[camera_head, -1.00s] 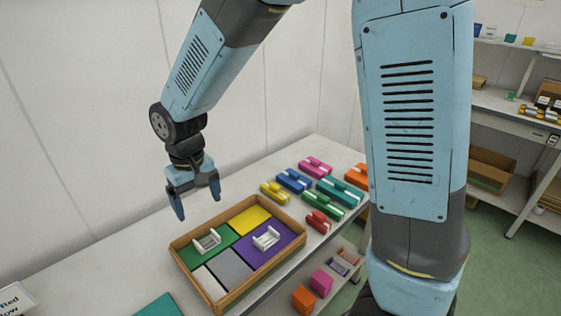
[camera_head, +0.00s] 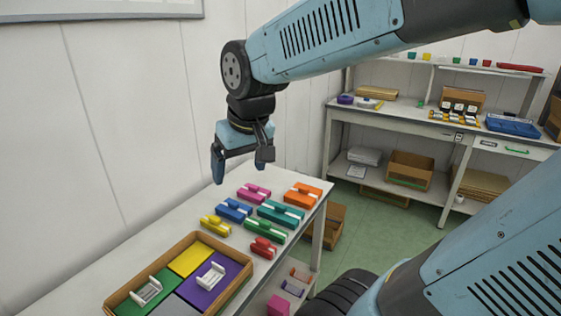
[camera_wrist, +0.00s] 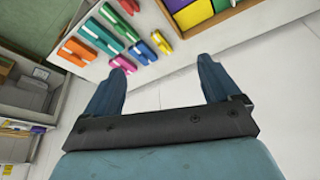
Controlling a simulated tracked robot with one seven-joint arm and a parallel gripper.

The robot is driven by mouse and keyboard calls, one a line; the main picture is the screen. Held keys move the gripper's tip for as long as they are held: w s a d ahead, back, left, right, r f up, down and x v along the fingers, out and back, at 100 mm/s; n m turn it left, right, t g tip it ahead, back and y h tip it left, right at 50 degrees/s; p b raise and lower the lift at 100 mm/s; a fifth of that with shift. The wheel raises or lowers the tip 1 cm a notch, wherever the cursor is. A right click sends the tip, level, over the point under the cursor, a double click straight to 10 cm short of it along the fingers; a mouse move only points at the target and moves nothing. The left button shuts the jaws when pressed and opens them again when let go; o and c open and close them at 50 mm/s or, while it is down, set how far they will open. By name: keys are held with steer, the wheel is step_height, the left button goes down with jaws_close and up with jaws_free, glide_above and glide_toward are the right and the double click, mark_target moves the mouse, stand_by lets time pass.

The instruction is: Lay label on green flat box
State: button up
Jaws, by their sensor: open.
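A low green box (camera_head: 265,230) with a white strip across it lies on the table, between a teal box and a red one. It also shows in the wrist view (camera_wrist: 119,26). A green panel (camera_head: 128,305) lies in the wooden tray, with a white bracket-like piece (camera_head: 146,291) on it. A similar white piece (camera_head: 211,276) is on the purple panel. I cannot tell whether either piece is the label; no separate label is clear. My gripper (camera_head: 241,170) is open and empty, above the table's wall side. Its spread fingers show in the wrist view (camera_wrist: 162,66).
Pink (camera_head: 254,193), blue (camera_head: 233,210), yellow (camera_head: 215,225), orange (camera_head: 302,195), teal (camera_head: 281,212) and red (camera_head: 263,247) boxes stand close around the green one. The wooden tray (camera_head: 192,239) fills the near table. Shelves (camera_head: 400,122) stand behind. The wall is close on the left.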

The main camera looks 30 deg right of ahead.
steer(key=s+d+r+m+t, duration=0.1)
steer(key=s+d+r, duration=0.1)
steer(key=s+d, duration=0.3)
steer(key=shift+s+d+m+h, duration=0.3)
steer(key=shift+s+d+h, duration=0.1)
steer(key=shift+s, duration=0.15)
